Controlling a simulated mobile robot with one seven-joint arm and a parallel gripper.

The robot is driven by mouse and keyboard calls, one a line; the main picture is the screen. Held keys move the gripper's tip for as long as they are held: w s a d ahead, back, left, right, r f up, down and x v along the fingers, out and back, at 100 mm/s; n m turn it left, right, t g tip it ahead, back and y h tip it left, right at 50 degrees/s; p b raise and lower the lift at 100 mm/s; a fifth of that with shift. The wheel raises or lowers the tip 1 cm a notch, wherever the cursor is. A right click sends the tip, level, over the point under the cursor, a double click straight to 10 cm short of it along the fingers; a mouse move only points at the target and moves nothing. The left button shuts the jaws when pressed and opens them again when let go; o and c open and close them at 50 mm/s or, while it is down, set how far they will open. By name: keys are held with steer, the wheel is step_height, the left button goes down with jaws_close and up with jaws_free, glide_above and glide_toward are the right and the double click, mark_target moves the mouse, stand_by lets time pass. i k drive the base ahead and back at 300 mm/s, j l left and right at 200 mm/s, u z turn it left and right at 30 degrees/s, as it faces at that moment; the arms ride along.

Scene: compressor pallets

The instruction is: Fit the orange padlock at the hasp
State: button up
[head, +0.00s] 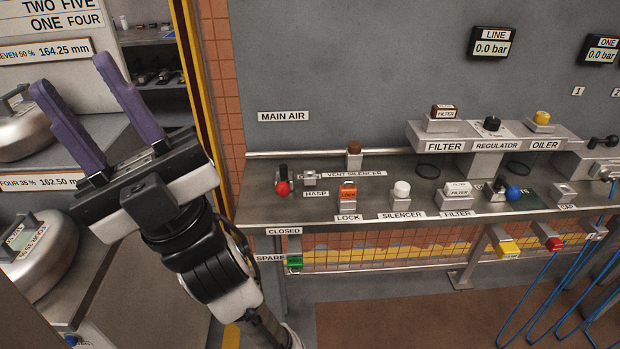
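The orange padlock (348,191) sits on a small block behind the LOCK label on the grey metal shelf. The hasp (309,179) is a small metal piece behind the HASP label, left of and a little behind the padlock. A red-knobbed black lever (283,186) stands just left of the hasp. My gripper (79,75) is at the upper left, its two purple fingers pointing up and spread apart with nothing between them. It is well to the left of the shelf, away from padlock and hasp.
A white-topped silencer (401,189) and a filter block (457,191) stand right of the padlock. A brown vent silencer (354,155) stands behind it. A raised filter, regulator and oiler unit (486,133) is further right. A green spare block (294,262) hangs below the shelf.

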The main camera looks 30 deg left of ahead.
mark_target(346, 192)
steer(key=u, duration=0.55)
steer(key=l+u, duration=0.2)
steer(key=u, duration=0.15)
steer(key=i+l+u, duration=0.1)
steer(key=u, duration=0.25)
steer(key=l+u, duration=0.65)
steer(key=l, duration=0.2)
steer(key=k+l+u, duration=0.1)
steer(key=l+u, duration=0.15)
steer(key=l, duration=0.2)
steer(key=k+l, duration=0.1)
steer(key=l, duration=0.4)
steer(key=k+l+u, duration=0.1)
steer(key=l, duration=0.35)
steer(key=k+l, duration=0.1)
steer(key=l, duration=0.4)
